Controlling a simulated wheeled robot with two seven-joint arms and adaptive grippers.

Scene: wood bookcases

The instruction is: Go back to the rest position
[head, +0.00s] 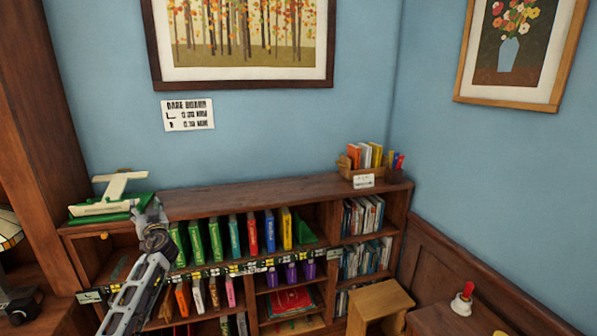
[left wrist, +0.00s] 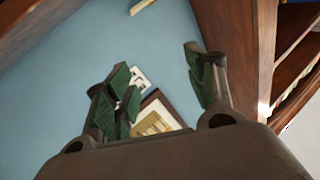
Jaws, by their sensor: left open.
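My left gripper (head: 150,208) is in front of the left end of the low bookcase (head: 240,197), by its top edge. In the left wrist view the left gripper (left wrist: 157,68) has its two green-padded fingers spread apart. Nothing is between them. Blue wall, a white sign (left wrist: 139,78) and a framed picture (left wrist: 155,117) show behind them. My right gripper is in neither view.
A green and cream object (head: 103,208) stands on the bookcase top, close to the left gripper. Coloured books (head: 235,237) fill the shelves. A wooden holder with books (head: 362,168) stands at the right end. A wooden stool (head: 380,298) is at lower right.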

